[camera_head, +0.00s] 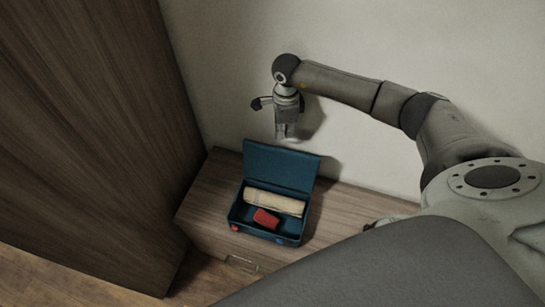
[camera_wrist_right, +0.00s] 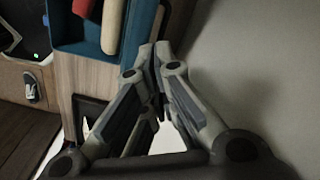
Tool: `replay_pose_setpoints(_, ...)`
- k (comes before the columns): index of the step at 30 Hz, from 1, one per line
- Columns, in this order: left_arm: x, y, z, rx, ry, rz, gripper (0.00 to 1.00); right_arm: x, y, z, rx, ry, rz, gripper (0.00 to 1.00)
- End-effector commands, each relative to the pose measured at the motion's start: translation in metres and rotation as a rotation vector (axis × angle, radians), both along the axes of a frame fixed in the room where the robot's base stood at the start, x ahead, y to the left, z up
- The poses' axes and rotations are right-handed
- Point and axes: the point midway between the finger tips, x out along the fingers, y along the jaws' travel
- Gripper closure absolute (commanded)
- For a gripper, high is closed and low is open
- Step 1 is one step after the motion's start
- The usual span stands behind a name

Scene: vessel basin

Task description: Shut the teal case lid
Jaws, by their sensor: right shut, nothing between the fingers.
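The teal case (camera_head: 238,216) sits on a wooden cabinet top, its lid (camera_head: 282,166) standing open and roughly upright along the back, towards the wall. Inside lie a beige rolled item (camera_head: 274,202) and a red item (camera_head: 266,218). My right gripper (camera_head: 285,138) is shut and empty, above and behind the lid's top edge, near the wall. In the right wrist view, the shut fingertips (camera_wrist_right: 156,52) appear close to the lid (camera_wrist_right: 139,28); I cannot tell whether they touch. My left gripper is not in view.
A tall dark wooden panel (camera_head: 90,120) rises left of the case. The pale wall (camera_head: 390,50) is close behind the lid and my right gripper. The cabinet top (camera_head: 335,205) has some bare room right of the case.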

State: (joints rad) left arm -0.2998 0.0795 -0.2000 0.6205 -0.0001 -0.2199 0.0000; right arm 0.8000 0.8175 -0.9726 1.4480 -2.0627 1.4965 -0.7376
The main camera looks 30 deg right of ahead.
Motion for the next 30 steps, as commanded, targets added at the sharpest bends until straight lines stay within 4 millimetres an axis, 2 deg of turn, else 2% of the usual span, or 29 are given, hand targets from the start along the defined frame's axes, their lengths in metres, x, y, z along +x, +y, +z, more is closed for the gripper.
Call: replay_pose_setpoints(30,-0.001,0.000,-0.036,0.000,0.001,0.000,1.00,-0.001,0.001,-0.045,0.000,0.004,0.002,1.00)
